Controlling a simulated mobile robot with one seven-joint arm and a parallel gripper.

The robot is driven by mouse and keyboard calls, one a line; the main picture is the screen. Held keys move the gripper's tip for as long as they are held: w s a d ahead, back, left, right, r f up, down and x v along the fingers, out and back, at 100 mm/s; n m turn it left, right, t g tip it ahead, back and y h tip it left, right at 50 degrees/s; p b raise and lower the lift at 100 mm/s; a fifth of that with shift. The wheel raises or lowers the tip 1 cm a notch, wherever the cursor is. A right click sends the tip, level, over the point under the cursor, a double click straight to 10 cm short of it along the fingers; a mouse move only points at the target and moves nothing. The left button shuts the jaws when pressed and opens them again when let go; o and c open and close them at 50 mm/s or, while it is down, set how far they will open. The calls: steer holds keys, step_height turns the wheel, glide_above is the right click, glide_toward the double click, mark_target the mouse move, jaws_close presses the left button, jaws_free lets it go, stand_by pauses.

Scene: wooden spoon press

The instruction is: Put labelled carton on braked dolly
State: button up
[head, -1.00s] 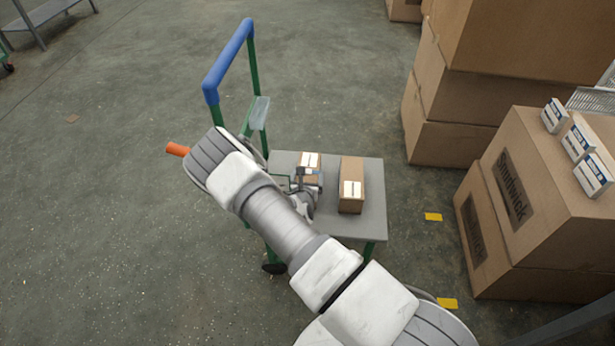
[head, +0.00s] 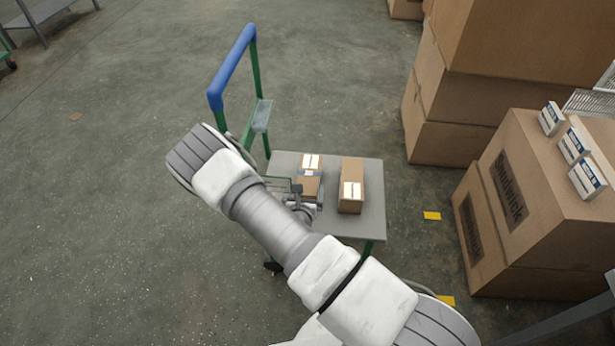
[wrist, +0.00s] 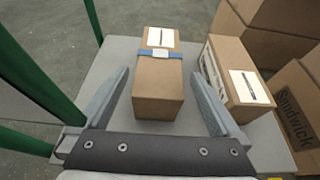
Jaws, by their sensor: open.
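The dolly has a grey deck (head: 370,225), green posts and a blue handle (head: 232,68). A brown carton with a white label and a blue band (head: 310,180) stands on the deck's left part; it also shows in the wrist view (wrist: 158,95). A second brown carton with a white label (head: 351,180) stands to its right and shows in the wrist view (wrist: 238,75). My gripper (head: 306,198) is open at the banded carton's near end. In the wrist view its fingers (wrist: 160,75) flank that carton with gaps on both sides. The brake is not visible.
Large stacked cartons (head: 465,100) stand right of the dolly. Nearer right, another stack (head: 545,190) carries small white-and-blue boxes (head: 573,145). Yellow floor marks (head: 432,216) lie between. A green dolly post (wrist: 35,75) rises close left of my gripper.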

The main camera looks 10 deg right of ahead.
steer(key=v, duration=0.3)
steer(key=shift+s+r+p, duration=0.1)
steer(key=shift+r+p, duration=0.05)
steer(key=shift+p, duration=0.2)
steer(key=s+d+r+m+g+h, duration=0.1)
steer(key=d+r+m+g+h, duration=0.15)
steer(key=d+r+m, duration=0.35)
steer(key=d+r+m+g+h, duration=0.1)
steer(key=r+m+h, duration=0.2)
steer(key=r, duration=0.6)
steer(key=s+d+r+m+g+h, duration=0.1)
steer(key=d+r+m+g+h, duration=0.15)
steer(key=d+r+m, duration=0.35)
steer(key=s+d+r+m+g+y, duration=0.2)
steer(key=s+r+m+g, duration=0.3)
steer(key=s+r+m, duration=0.45)
steer(key=s+a+r+m+t+y, duration=0.3)
steer(key=s+a+r+m+y, duration=0.5)
steer(key=s, duration=0.6)
steer(key=a+r+y, duration=0.2)
steer(key=a+r, duration=0.1)
steer(key=r, duration=0.1)
steer(key=shift+a+t, duration=0.3)
steer(key=shift+a, duration=0.05)
step_height(320, 180, up, 22)
steer(key=p, duration=2.2)
